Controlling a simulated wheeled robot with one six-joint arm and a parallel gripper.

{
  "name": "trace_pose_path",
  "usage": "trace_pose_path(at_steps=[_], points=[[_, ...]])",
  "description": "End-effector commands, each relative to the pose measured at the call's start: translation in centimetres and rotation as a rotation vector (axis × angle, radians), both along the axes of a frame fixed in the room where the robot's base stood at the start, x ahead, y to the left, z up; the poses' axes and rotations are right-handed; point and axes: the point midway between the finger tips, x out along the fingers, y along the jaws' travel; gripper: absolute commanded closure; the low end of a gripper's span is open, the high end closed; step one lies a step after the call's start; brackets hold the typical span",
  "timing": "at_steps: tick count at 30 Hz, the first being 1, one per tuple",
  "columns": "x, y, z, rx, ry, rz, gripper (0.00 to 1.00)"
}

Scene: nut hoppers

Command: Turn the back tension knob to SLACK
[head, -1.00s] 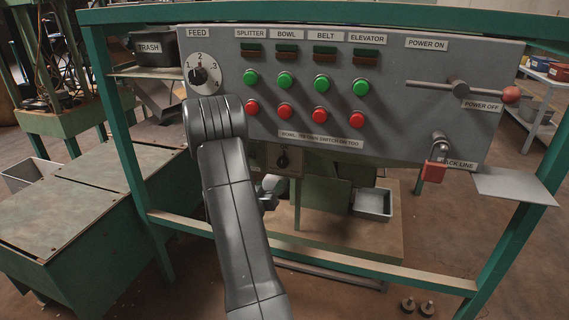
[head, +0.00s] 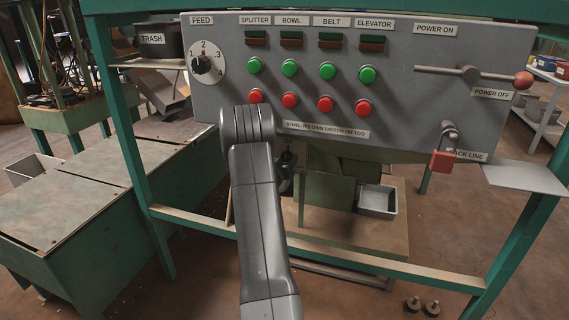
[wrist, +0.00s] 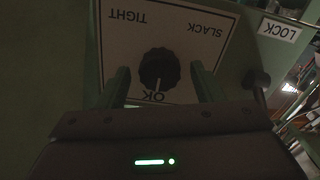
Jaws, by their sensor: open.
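The tension knob (wrist: 160,68) is black and ridged, on a pale plate (wrist: 190,50) marked TIGHT, SLACK and OK, upside down in the wrist view. Its white pointer line is toward OK. My gripper (wrist: 162,82) is open, with one green finger on each side of the knob and a gap visible on both sides. I cannot tell how deep the fingertips reach along the knob.
A LOCK label (wrist: 279,30) and a small dark knob (wrist: 257,78) are right of the plate. In the head view, the grey control panel (head: 400,110) with green and red buttons is above my gripper. A green frame rail (head: 400,262) crosses below. A grey tray (head: 377,201) is to the right.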

Motion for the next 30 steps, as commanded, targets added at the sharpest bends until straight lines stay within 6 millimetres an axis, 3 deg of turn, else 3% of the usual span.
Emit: trace_pose_path(at_steps=[8, 15, 30], points=[[0.10, -0.04, 0.02, 0.000, 0.000, 0.000, 0.40], [0.09, -0.02, 0.02, 0.000, 0.000, 0.000, 0.84], [0.08, -0.01, 0.33, -0.126, 0.042, 0.001, 0.84]])
